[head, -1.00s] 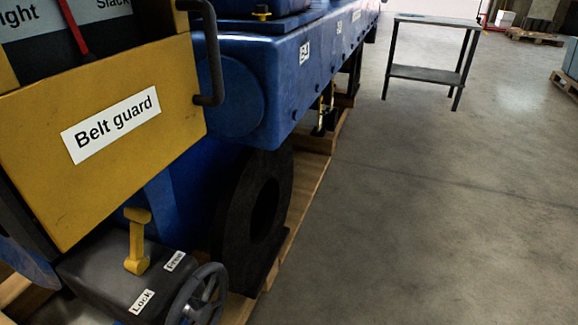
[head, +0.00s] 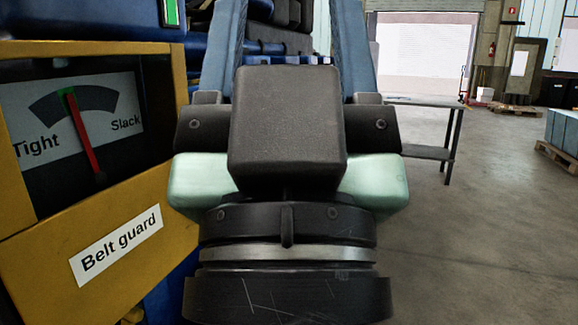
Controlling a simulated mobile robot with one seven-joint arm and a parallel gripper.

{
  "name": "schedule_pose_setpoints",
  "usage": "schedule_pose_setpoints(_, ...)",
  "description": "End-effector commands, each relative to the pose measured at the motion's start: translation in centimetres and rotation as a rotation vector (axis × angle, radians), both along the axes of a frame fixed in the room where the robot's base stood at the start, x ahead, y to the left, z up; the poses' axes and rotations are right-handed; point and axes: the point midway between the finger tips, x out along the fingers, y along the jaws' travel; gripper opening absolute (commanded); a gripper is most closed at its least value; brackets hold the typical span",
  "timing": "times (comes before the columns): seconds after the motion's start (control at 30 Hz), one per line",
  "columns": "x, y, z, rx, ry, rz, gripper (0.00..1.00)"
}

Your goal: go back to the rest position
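My gripper (head: 288,40) fills the middle of the head view, close to the camera and pointing up. It has a black body, pale green sides and two blue fingers. The fingers stand wide apart, and I see nothing held between them. Their ends run out of the top of the picture. My gripper hides much of the engine and floor behind it.
The yellow belt guard (head: 155,195) is close on the left. Its gauge (head: 85,125) has a red pointer between Tight and Slack. A dark table (head: 428,152) stands behind my gripper on the right. Open floor (head: 490,240) lies at right; pallets stand farther back.

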Motion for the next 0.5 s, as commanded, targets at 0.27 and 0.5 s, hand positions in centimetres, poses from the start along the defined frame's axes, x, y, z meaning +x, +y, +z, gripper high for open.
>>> schedule_pose_setpoints(0.27,0.1,0.0,11.0,-0.001,0.004,0.001,0.59)
schedule_pose_setpoints(0.5,0.2,0.0,18.1,-0.001,0.006,0.001,0.59)
